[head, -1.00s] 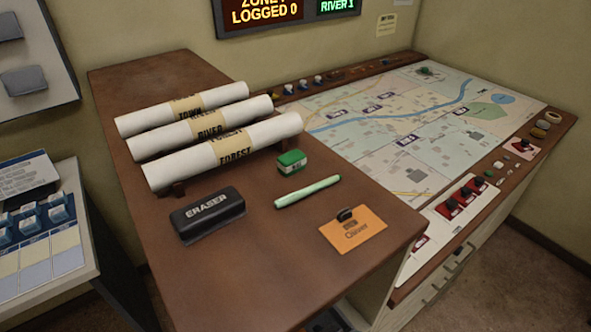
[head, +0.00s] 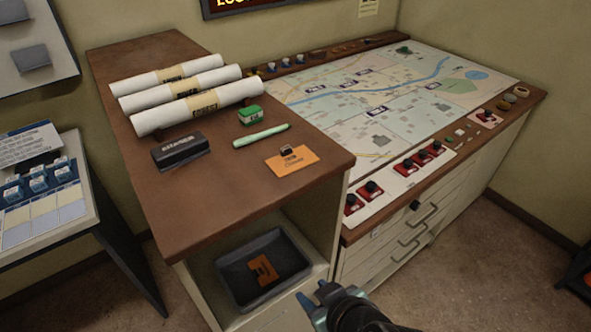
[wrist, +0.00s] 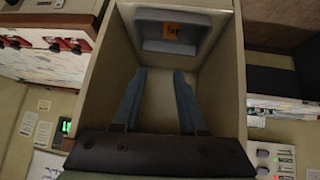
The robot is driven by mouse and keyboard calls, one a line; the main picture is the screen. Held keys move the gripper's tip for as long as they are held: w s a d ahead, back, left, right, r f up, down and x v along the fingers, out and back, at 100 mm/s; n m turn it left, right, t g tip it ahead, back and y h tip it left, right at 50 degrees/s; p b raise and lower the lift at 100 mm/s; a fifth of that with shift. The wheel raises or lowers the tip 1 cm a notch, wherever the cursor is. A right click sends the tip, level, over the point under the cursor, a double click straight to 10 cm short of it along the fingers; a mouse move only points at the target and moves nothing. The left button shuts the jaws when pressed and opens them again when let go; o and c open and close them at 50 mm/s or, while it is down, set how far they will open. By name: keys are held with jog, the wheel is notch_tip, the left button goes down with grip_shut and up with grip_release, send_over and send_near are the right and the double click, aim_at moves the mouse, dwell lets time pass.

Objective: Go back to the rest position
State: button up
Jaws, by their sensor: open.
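My gripper (head: 318,299) shows at the bottom of the head view, in front of the open cubby of the wooden console. In the wrist view my gripper (wrist: 160,85) is open, with its two blue-grey fingers apart and nothing between them. The fingers point toward the open cubby (wrist: 215,85). A dark tray (head: 237,271) stands in the cubby with an orange tag (head: 263,269) lying in it. The tray (wrist: 148,38) and the orange tag (wrist: 171,32) also show in the wrist view, beyond the fingertips.
The console top (head: 230,190) carries white rolls (head: 197,107), an eraser (head: 180,151), a green block (head: 251,115), a green marker (head: 261,135) and an orange card (head: 291,161). A map desk (head: 400,100) with drawers stands right. Floor at the lower right is mostly clear.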

jog(key=w+r+m+t+h+b, duration=0.1)
jog(key=w+r+t, duration=0.3)
jog(key=w+r, duration=0.45)
notch_tip(320, 180, up, 17)
jog(key=w+m+t+h+b, duration=0.2)
jog(key=t, duration=0.4)
jog(key=s+a+r+m+t, duration=0.1)
jog(key=s+r+t, duration=0.3)
jog(key=r, duration=0.8)
jog(key=s+a+r+m+t+b, duration=0.1)
jog(key=s+r+t, duration=0.4)
jog(key=r, duration=0.7)
jog(key=s+a+m, duration=0.1)
jog(key=s+a, duration=0.1)
jog(key=shift+s+t+h+b, duration=0.3)
jog(key=shift+s, duration=0.05)
jog(key=shift+a, duration=0.1)
